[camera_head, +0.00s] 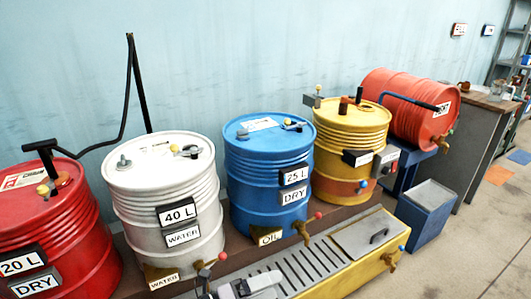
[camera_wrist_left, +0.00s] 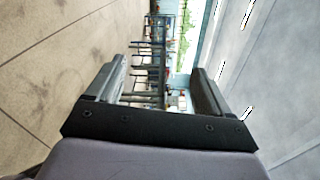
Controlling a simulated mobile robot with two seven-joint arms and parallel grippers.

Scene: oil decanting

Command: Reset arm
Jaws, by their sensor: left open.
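My left gripper (camera_head: 245,287) shows at the bottom edge of the head view, in front of the drip tray, and most of the arm is cut off. In the left wrist view its two dark fingers (camera_wrist_left: 160,85) stand wide apart with nothing between them. Beyond them are floor, a wall and distant shelving. My right gripper is in neither view.
A red drum (camera_head: 75,235), white drum (camera_head: 166,195), blue drum (camera_head: 262,190) and yellow drum (camera_head: 345,165) stand along the wall. A red drum (camera_head: 395,100) lies on its side. A yellow grated tray (camera_head: 365,275) runs in front. A blue bin (camera_head: 425,215) and open floor lie right.

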